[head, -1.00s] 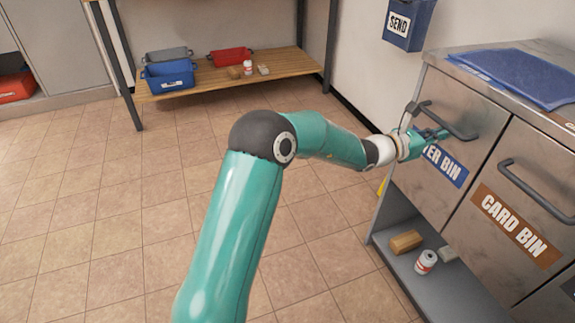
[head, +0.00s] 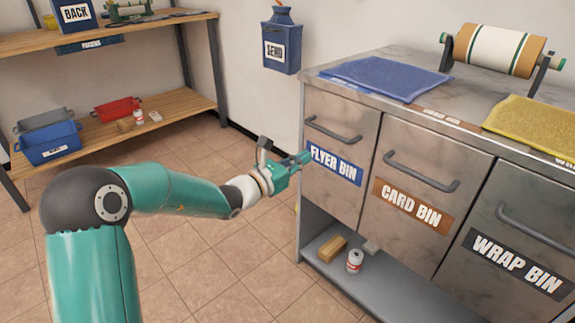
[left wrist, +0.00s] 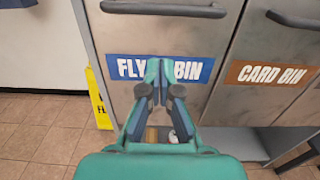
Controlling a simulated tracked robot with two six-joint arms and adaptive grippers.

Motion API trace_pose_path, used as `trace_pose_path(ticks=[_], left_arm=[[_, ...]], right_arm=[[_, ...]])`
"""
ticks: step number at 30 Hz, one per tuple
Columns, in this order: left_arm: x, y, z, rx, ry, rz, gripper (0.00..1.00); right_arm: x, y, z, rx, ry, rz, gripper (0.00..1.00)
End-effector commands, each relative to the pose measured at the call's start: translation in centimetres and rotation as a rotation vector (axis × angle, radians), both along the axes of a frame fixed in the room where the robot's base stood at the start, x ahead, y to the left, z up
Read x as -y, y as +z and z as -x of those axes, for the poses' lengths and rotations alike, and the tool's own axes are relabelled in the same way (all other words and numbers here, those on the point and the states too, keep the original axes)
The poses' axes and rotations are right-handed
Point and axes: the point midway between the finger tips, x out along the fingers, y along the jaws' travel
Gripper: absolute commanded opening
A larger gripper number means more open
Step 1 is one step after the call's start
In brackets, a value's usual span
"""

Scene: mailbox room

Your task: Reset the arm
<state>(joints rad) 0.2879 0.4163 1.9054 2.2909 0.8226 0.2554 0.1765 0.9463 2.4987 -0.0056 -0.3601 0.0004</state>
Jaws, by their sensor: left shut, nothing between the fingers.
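My left arm comes in from the left in the head view, bent at its elbow. My left gripper (head: 303,158) is shut and empty in front of the flyer bin (head: 320,192), by its blue label. In the left wrist view, the gripper's closed fingers (left wrist: 163,75) point at the middle of the flyer bin's label, below its dark handle (left wrist: 163,9). I cannot tell whether the fingertips touch the bin front. The flyer bin looks closed, its front in line with the card bin (head: 415,185). My right gripper is not in view.
The wrap bin (head: 500,245) is to the right. A blue mat (head: 385,76) and a yellow mat (head: 535,125) lie on the counter. The low shelf holds a box (head: 332,249) and a can (head: 354,261). A yellow floor sign (left wrist: 98,98) stands at left. Tiled floor is open.

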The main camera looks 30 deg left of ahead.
Motion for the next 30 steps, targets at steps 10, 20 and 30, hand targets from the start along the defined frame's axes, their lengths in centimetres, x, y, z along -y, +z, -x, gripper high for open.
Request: trace_pose_path(ticks=[10, 20, 30], left_arm=[[-1.3, 0.0, 3.7, -0.001, 0.002, 0.0, 0.0], [2.2, -4.0, 3.3, -0.071, -0.065, 0.03, 0.0], [16.0, -20.1, 13.0, -0.388, -0.583, -0.2, 0.0]], right_arm=[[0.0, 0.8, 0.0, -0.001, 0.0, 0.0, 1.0], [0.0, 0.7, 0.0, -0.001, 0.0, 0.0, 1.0], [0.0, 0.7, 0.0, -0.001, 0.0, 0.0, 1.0]])
